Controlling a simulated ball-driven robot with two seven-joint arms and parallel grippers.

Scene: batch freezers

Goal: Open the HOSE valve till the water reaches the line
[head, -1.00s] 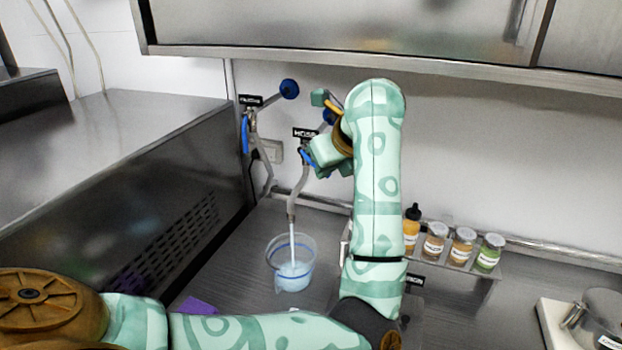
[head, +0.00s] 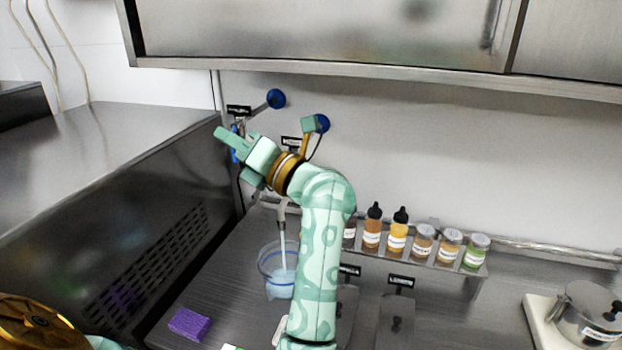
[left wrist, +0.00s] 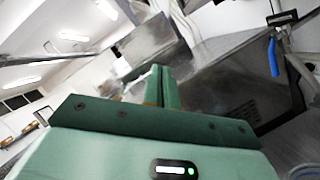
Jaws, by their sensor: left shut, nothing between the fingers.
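The HOSE label (head: 291,141) is on the back wall, partly covered by my left arm. The HOSE valve handle is hidden behind my left gripper. Water (head: 282,245) runs from its grey hose into a clear jug (head: 264,262) with a blue band. The water inside is pale, and its level against the line is hard to tell. My left gripper (head: 219,133) is shut and empty, pointing left in front of the taps. Its closed fingers also show in the left wrist view (left wrist: 160,86). My right gripper is not in view.
A second tap with a blue handle (head: 234,151) and label (head: 238,110) is left of HOSE. Several bottles and jars stand on a rack (head: 410,262). A purple sponge (head: 189,323) lies left of the jug. A steel pot (head: 590,318) is far right; a cabinet (head: 330,35) hangs above.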

